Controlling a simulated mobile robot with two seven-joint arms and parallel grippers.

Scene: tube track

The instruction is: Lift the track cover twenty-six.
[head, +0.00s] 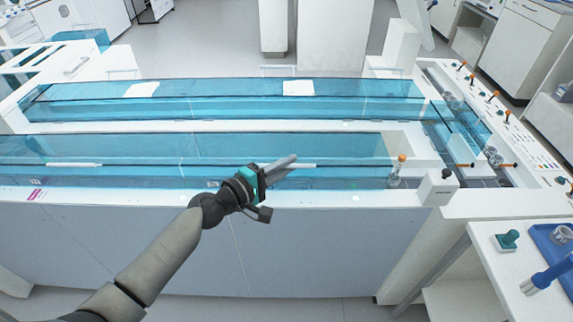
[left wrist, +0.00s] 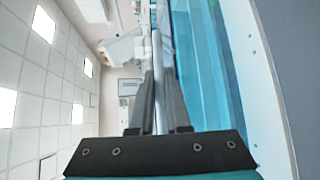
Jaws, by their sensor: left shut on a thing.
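The front track's clear blue cover (head: 120,148) lies along the near side of the long white machine. No number on it is readable, so I cannot tell which cover is twenty-six. A white bar handle (head: 306,165) runs along it beside my left gripper (head: 284,163). A second bar handle (head: 75,164) is further left. My left gripper is shut on the bar handle, which shows between its fingers in the left wrist view (left wrist: 158,75). The fingers hide part of the handle in the head view. My right gripper is not in view.
A second blue-covered track (head: 220,104) runs behind. Several orange-tipped parts stand on the machine's right end, near a small grey-white box (head: 438,188). A side table at the lower right holds a blue tray (head: 552,246) and a green-topped item (head: 508,240).

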